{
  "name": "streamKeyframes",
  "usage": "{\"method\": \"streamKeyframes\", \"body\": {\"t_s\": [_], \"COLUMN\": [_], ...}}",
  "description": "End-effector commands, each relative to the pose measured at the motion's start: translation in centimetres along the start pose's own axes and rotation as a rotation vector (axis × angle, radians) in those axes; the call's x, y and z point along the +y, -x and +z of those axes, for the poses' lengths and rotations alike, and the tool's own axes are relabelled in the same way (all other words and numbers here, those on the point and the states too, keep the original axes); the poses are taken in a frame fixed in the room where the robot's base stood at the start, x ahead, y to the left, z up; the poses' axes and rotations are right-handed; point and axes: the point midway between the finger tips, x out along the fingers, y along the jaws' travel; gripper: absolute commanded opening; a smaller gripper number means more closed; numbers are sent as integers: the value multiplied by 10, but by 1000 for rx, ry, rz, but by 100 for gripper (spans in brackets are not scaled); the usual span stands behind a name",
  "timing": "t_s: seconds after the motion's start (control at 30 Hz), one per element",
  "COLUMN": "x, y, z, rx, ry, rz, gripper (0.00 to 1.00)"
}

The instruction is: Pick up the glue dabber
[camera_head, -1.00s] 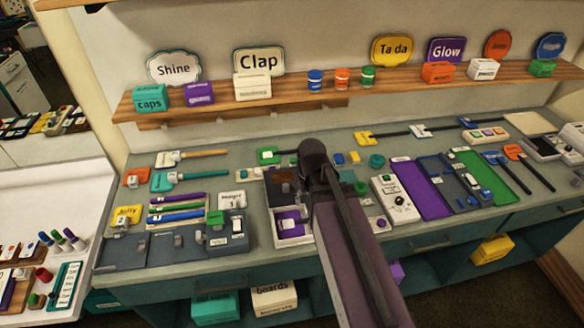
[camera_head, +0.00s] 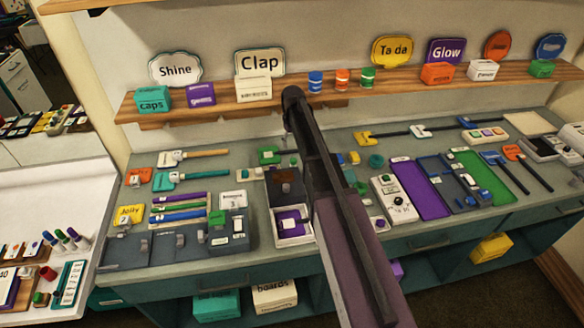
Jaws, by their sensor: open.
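I cannot tell for certain which thing is the glue dabber. Long-handled tools lie on the counter (camera_head: 335,148). At the left are one with a pale head and wooden handle (camera_head: 203,153) and a teal one (camera_head: 200,175). Dark-handled ones with a yellow head (camera_head: 364,138) and a white head (camera_head: 419,131) lie at the back. Two more, with a blue head (camera_head: 492,157) and an orange head (camera_head: 512,152), lie at the right. My arm crosses the middle of the view and hides part of the counter. My gripper's fingers do not show.
A wooden shelf (camera_head: 215,108) with boxes, jars and word signs runs above the counter. Trays and pens crowd the front left; a purple mat (camera_head: 420,190) and a green mat (camera_head: 484,178) lie at the right. A white table (camera_head: 60,185) stands at the far left.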

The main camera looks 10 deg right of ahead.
Motion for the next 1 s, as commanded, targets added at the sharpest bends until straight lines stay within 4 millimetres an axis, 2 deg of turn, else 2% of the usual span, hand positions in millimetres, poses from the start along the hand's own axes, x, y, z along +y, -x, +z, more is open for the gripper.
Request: {"method": "streamKeyframes", "body": {"t_s": [0.47, 1.0], "x": [1, 2], "y": [-3, -42], "z": [0, 1], "rx": [0, 0], "ry": [-1, -2], "rz": [0, 0], "gripper": [73, 73]}}
